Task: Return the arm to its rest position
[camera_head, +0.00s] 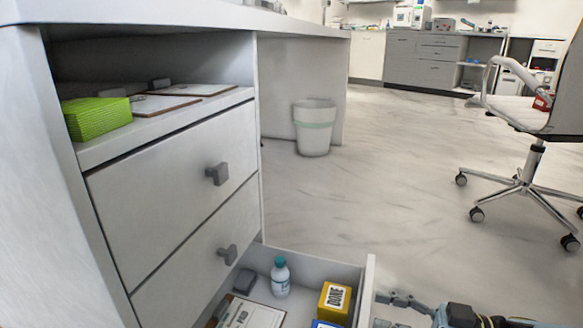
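My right gripper (392,311) is at the bottom edge, its arm coming in from the right. Its two fingers point left toward the outer side of the open bottom drawer (369,283) and are spread apart with nothing seen between them. The lower finger is partly cut off by the frame edge. My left gripper is not in view.
The drawer holds a teal-capped white bottle (280,277), a yellow box (334,301), a partly seen blue box (325,324), a clipboard (250,314) and a dark object (245,281). A wheeled chair (524,186) stands right; a bin (314,128) stands behind. Open floor lies between.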

